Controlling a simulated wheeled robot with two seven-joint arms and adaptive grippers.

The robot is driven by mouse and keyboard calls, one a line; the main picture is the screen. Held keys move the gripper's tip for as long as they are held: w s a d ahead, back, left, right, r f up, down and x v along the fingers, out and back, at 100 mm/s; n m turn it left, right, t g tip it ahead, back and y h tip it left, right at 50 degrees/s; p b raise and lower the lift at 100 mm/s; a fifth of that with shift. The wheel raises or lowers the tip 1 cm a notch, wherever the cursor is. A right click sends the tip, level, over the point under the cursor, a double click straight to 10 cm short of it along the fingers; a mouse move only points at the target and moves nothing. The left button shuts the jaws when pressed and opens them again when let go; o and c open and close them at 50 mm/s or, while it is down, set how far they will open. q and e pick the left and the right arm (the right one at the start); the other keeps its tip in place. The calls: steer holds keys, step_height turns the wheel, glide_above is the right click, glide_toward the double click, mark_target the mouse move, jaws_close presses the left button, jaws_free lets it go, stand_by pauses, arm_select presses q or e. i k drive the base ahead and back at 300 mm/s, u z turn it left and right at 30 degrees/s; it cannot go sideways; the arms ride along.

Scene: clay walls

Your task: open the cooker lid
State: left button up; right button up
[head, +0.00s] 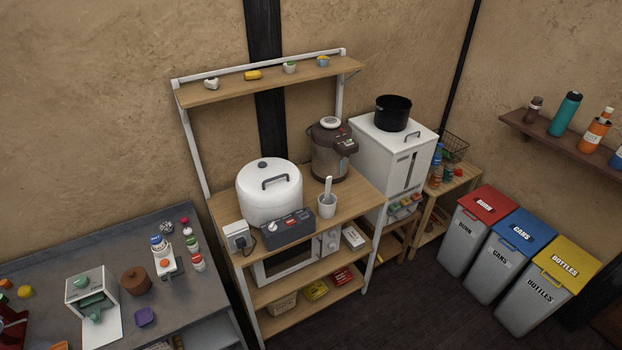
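The white round cooker (269,205) stands on the middle board of a wooden shelf rack. Its white lid (262,172) is on top and looks shut, with a dark grey handle (275,182) on the side toward me. A dark control box (287,229) with a dial sits at the cooker's front. Neither of my grippers shows in the head view.
A brown hot-water pot (331,148) and a white cup with a utensil (327,203) stand right of the cooker. The upper shelf (215,94) runs above and behind it. A grey counter (60,262) with small items is at left; three bins (510,248) stand at right.

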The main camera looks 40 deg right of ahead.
mark_target(269, 176)
steer(key=z, duration=0.8)
steer(key=i, duration=0.4)
